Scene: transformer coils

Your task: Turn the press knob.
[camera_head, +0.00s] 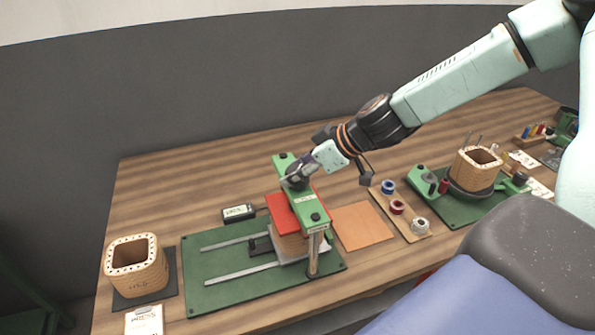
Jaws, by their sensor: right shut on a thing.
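The press (322,215) stands on a green base plate (220,262) at the middle of the table, with a green top beam over a red block (281,212). The press knob is on top of the beam and is mostly hidden by my right gripper (291,181). My right arm reaches in from the right, and the gripper is shut on the knob at the beam's upper part. A coil block (290,243) sits under the red plate between the posts. My left gripper is not in view.
A wooden coil form (136,264) stands on a dark mat at the left. A small display box (238,213) lies behind the base plate. An orange sheet (361,226), a tape-roll board (410,229) and another coil form (474,169) on a green fixture are to the right.

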